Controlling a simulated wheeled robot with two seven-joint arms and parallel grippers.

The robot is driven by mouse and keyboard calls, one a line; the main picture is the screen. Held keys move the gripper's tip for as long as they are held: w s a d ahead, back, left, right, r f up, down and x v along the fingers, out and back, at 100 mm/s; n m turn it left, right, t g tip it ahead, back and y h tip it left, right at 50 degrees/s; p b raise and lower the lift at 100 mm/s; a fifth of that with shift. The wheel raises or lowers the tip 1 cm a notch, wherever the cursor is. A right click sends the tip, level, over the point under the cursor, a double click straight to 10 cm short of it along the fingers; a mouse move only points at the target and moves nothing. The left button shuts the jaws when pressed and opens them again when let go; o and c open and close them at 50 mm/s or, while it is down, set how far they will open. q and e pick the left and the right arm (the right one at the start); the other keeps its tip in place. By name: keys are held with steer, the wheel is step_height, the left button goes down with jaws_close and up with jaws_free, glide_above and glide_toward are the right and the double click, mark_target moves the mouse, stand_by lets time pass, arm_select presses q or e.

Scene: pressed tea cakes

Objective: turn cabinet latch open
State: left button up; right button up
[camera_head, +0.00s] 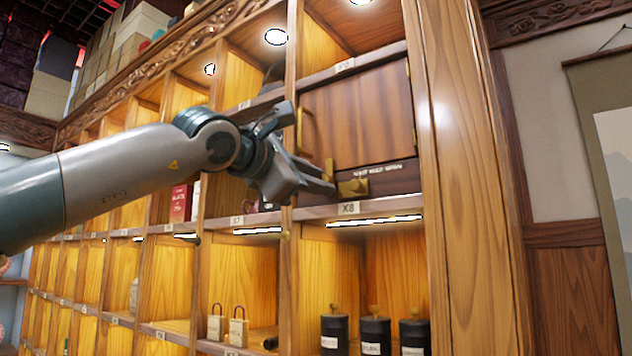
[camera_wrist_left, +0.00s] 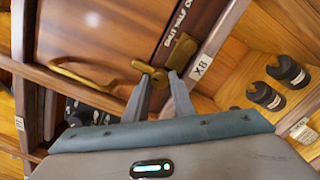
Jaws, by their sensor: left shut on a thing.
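The cabinet has a brown wooden door (camera_head: 357,115) with a curved brass handle (camera_head: 304,130) on its left side, and the door looks shut. The brass latch (camera_head: 353,187) sits below the door, just above the X8 shelf label. It also shows in the left wrist view (camera_wrist_left: 182,50), with its turning piece at the fingertips. My left gripper (camera_head: 332,187) reaches the latch from the left and is shut on it. In the left wrist view the two fingers (camera_wrist_left: 162,82) meet the latch's brass piece, and the fingers hide part of it.
Shelf dividers and the X8 shelf edge (camera_head: 349,209) surround the gripper closely. A red box (camera_head: 181,203) stands in a cubby behind my arm.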

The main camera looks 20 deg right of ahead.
steer(key=s+d+f+g+h+b, duration=0.1)
steer(key=s+d+f+g+b, duration=0.3)
steer(key=b, duration=0.4)
arm_select(q)
steer(key=shift+s+n+b, duration=0.15)
steer(key=shift+n+b, duration=1)
steer(key=shift+n, duration=7.85)
arm_select(e)
steer(key=w+r, duration=0.3)
steer(key=r, duration=0.4)
steer(key=shift+w+m, duration=0.3)
arm_select(q)
steer(key=o, duration=1.1)
steer(key=shift+c, duration=0.2)
arm_select(e)
steer(key=shift+d, duration=0.1)
